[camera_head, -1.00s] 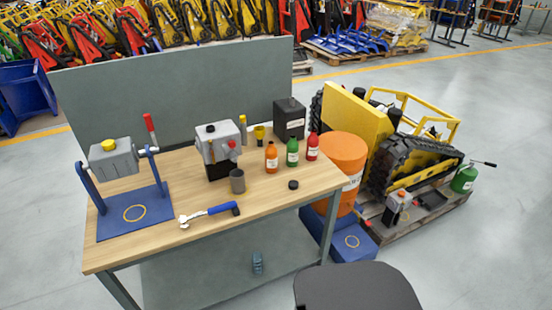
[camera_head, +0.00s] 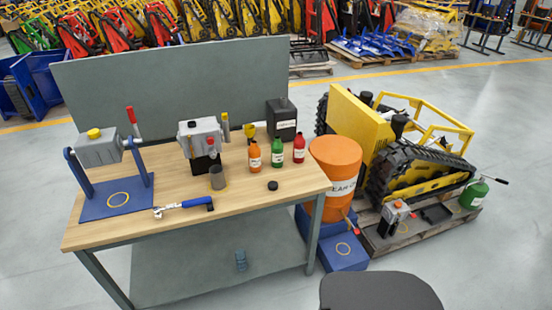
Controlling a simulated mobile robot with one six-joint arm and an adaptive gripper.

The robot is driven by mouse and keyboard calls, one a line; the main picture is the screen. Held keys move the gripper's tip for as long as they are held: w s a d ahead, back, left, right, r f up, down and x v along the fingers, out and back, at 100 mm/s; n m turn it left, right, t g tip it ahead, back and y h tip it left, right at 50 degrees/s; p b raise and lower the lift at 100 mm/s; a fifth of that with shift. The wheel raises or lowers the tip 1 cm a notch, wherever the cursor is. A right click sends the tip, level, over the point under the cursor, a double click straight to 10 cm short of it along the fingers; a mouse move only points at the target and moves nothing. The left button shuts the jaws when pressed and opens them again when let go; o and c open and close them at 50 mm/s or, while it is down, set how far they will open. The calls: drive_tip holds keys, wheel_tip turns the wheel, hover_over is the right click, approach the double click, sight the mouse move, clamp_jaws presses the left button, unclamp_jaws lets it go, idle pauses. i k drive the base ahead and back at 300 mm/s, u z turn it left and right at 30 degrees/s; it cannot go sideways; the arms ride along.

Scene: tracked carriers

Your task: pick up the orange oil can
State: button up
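A small orange bottle (camera_head: 254,156) with a dark cap and a white label stands upright on the wooden workbench (camera_head: 110,232), right of its middle. A green bottle (camera_head: 277,155) and a red bottle (camera_head: 299,148) of similar shape stand in a row to its right, a little apart. I cannot read the small labels. A large orange drum (camera_head: 335,152) with a white label stands beside the bench's right end.
A black box (camera_head: 281,118) stands behind the bottles. A black cap (camera_head: 272,185), a grey cup (camera_head: 217,178), a grey machine head (camera_head: 199,137) and a blue-handled wrench (camera_head: 184,206) are nearby. The bench's front right is mostly bare. A tracked carrier (camera_head: 354,130) stands on the right.

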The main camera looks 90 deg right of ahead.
sight(254, 153)
drive_tip(key=u, duration=0.05)
drive_tip(key=k, duration=2.05)
drive_tip(key=z, duration=1.7)
drive_tip(key=i, duration=0.6)
drive_tip(key=z, duration=0.15)
